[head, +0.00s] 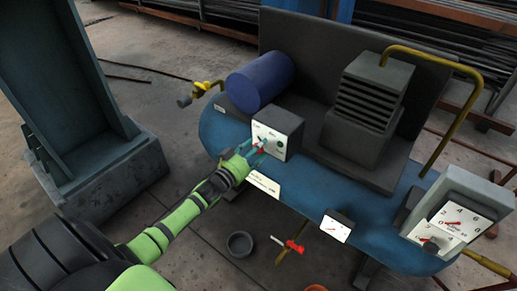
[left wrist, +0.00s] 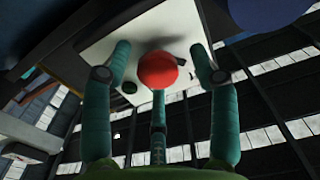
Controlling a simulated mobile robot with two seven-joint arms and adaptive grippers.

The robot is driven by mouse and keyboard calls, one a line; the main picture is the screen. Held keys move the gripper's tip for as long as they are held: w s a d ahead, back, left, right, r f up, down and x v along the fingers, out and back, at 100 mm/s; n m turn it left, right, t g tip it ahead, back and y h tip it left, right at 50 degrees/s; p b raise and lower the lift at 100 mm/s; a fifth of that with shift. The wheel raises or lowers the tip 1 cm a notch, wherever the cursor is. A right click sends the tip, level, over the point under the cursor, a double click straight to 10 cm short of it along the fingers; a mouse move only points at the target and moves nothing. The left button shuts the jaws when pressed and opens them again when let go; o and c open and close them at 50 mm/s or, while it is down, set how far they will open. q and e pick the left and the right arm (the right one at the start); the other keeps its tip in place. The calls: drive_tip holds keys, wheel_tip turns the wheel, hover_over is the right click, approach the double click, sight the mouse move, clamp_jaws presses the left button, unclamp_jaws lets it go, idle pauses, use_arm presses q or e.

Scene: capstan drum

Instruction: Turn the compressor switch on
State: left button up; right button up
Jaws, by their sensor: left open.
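The compressor (head: 310,190) is a blue tank with a grey motor block on top. Its switch box (head: 291,125) has a white front panel with a green spot, and a red-tipped switch lever (head: 258,147) at its lower left. In the left wrist view the lever's red ball (left wrist: 158,70) shows large in front of the white panel (left wrist: 105,45). My left gripper (head: 257,146) is open, with its teal fingers spread around the red ball. I cannot tell whether any finger touches it. My right gripper is not in view.
A yellow-handled valve (head: 202,90) sticks out at the tank's left end. A gauge box (head: 448,222) is at the right. A red-handled valve (head: 294,246) and a grey cup (head: 240,244) are below the tank.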

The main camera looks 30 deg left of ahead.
use_arm(q)
drive_tip(key=shift+w, duration=0.45)
drive_tip(key=c, duration=1.2)
